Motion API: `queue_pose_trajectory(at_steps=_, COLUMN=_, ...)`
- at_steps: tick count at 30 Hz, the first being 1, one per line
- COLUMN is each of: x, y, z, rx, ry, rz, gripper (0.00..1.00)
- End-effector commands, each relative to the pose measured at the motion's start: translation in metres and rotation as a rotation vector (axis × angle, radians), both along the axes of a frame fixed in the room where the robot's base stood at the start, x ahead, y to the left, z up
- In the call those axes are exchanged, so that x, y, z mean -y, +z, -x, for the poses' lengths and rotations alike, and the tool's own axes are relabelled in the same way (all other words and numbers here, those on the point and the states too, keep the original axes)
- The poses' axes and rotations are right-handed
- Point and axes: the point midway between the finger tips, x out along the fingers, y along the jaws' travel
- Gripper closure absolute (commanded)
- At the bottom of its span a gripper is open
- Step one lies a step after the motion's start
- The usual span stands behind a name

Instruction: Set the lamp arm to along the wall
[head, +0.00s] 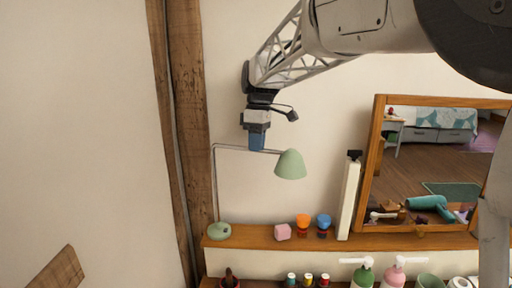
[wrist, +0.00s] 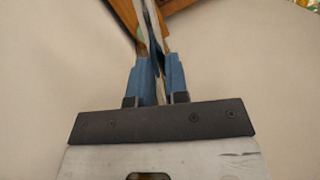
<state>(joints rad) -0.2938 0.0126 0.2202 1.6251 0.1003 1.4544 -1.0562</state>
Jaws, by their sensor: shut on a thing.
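A lamp with a sage green base (head: 219,231) stands at the left end of the wooden shelf. A thin grey post rises from it, and a thin lamp arm (head: 232,147) runs from the post's top to the right. A green shade (head: 290,165) hangs at the arm's far end. My gripper (head: 257,148) comes from above, its blue fingers shut on the lamp arm between post and shade. In the wrist view my gripper (wrist: 160,62) shows a thin strip between its fingers. The arm's exact angle to the wall is hard to tell.
The shelf (head: 260,238) holds a pink block (head: 282,232), an orange item (head: 303,222), a blue item (head: 323,222) and a tall white object (head: 348,196). A wood-framed mirror (head: 376,160) stands at right. A timber post (head: 188,120) is left of the lamp.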

Motion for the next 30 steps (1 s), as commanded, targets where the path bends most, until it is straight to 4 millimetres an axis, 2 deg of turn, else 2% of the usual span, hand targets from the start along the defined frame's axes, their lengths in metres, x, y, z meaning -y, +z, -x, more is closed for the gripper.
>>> queue_pose_trajectory(at_steps=8, x=0.002, y=0.001, z=-0.015, rx=0.002, ry=0.105, rz=-0.001, gripper=1.00)
queue_pose_trajectory(at_steps=22, x=0.002, y=0.001, z=-0.017, rx=0.002, ry=0.124, rz=-0.001, gripper=1.00)
queue_pose_trajectory(at_steps=23, x=0.002, y=0.001, z=-0.017, rx=0.002, ry=0.124, rz=-0.001, gripper=0.82)
queue_pose_trajectory(at_steps=27, x=0.002, y=0.001, z=-0.017, rx=0.001, ry=0.123, rz=-0.001, gripper=0.61)
queue_pose_trajectory(at_steps=30, x=0.002, y=0.000, z=-0.017, rx=0.001, ry=0.123, rz=-0.001, gripper=0.60)
